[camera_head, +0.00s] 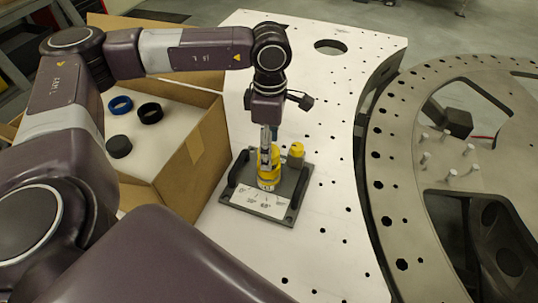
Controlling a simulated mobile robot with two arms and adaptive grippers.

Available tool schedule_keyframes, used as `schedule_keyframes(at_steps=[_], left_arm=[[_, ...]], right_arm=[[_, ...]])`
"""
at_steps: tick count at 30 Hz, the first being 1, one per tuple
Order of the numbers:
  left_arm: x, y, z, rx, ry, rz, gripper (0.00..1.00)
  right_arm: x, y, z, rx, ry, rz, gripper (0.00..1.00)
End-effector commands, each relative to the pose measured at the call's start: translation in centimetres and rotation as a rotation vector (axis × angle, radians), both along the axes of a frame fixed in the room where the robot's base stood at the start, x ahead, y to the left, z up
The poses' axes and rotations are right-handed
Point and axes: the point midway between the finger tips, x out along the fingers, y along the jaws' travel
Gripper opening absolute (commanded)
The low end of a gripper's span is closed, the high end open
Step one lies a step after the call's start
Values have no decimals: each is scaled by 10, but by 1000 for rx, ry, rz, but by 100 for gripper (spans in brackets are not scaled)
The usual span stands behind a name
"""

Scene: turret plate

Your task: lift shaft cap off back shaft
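A dark base plate (292,205) with raised handles and a white label lies on the white perforated table. A larger yellow part (265,172) stands at its front middle. A smaller yellow cap (297,148) sits on top of a grey shaft (295,161) at the back right of the plate. My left arm reaches in from the left, and my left gripper (268,158) points down at the larger yellow part, partly hiding it. Its fingers look narrow, and I cannot tell whether they touch or grip it. My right gripper is not in view.
A cardboard box (196,152) left of the plate holds blue and black rings (120,104) and a dark round part (118,147). A large metal ring structure (393,200) with holes stands at the right. The tabletop (318,255) in front of the plate is clear.

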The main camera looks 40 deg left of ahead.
Motion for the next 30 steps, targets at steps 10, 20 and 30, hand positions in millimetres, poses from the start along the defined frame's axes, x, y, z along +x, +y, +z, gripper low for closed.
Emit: schedule_keyframes(at_steps=[10, 20, 30], left_arm=[[0, 0, -7, -1, 0, 0, 57], [0, 0, -7, 0, 0, 0, 23], [0, 0, -1, -1, 0, 0, 23]], right_arm=[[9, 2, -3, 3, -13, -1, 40], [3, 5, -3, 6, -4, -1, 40], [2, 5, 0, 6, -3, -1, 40]])
